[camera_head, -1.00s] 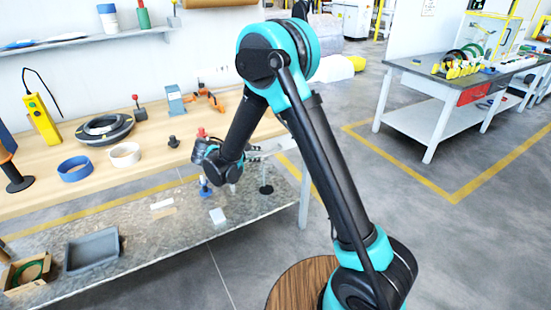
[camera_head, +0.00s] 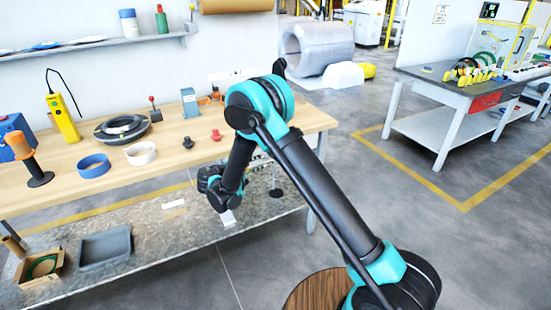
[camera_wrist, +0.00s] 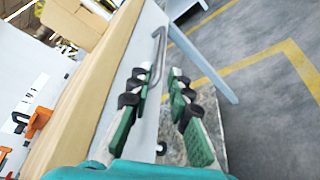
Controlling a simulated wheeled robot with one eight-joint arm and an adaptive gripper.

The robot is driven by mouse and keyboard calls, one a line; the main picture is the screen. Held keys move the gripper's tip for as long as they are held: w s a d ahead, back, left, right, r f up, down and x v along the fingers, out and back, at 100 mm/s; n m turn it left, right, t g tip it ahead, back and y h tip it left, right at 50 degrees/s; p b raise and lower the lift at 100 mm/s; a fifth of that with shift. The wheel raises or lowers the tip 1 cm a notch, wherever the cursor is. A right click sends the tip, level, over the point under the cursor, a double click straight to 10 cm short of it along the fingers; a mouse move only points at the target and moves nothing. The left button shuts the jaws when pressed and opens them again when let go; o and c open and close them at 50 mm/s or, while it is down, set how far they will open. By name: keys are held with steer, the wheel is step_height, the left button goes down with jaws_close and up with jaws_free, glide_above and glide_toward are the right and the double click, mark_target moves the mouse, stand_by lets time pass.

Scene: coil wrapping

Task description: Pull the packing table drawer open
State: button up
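The packing table (camera_head: 140,172) has a light wooden top, and its edge also shows in the wrist view (camera_wrist: 95,85). A pale drawer front (camera_wrist: 143,48) lies beneath that edge in the wrist view. It carries a grey curved bar handle (camera_wrist: 158,60). My gripper (camera_wrist: 160,80) is open and empty. Its green-padded fingers point along the drawer front, with the tips near the handle's closer end; contact cannot be told. In the head view my gripper (camera_head: 222,190) hangs in front of the table, below the top's level. My arm hides the drawer there.
A lower shelf (camera_head: 150,240) holds a grey tray (camera_head: 105,247) and a cardboard box (camera_head: 40,268). Rings, a yellow device (camera_head: 63,117) and small red-topped pieces stand on the top. Another workbench (camera_head: 425,75) stands at the right. Floor between them is clear.

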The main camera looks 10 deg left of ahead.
steer(key=x, duration=1)
steer(key=shift+a, duration=0.1)
jaws_close()
